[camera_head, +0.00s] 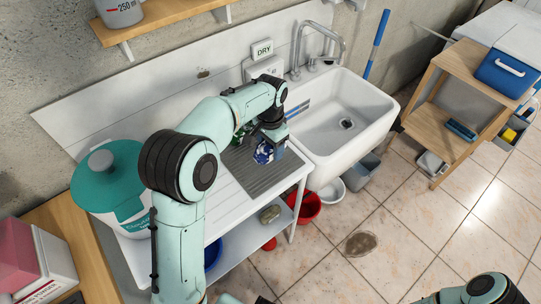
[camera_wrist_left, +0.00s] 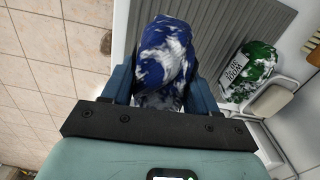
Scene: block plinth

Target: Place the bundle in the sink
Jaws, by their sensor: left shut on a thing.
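A blue and white cloth bundle (camera_head: 263,153) is between the fingers of my left gripper (camera_head: 271,147), over the grey ribbed part of the drainboard (camera_head: 262,178). In the left wrist view the bundle (camera_wrist_left: 166,55) fills the space between the two blue-grey fingers of the gripper (camera_wrist_left: 160,88). I cannot tell whether the bundle touches the drainboard. The white sink (camera_head: 372,113) is just right of the drainboard, with its drain showing. My right gripper is out of view.
A green and white bundle with a label (camera_wrist_left: 248,72) lies beside the held one. A tap (camera_head: 325,45) rises behind the sink, and a DRY sign (camera_head: 262,50) is on the wall. A teal-lidded pot (camera_head: 108,175) stands left. Red buckets (camera_head: 306,207) are below.

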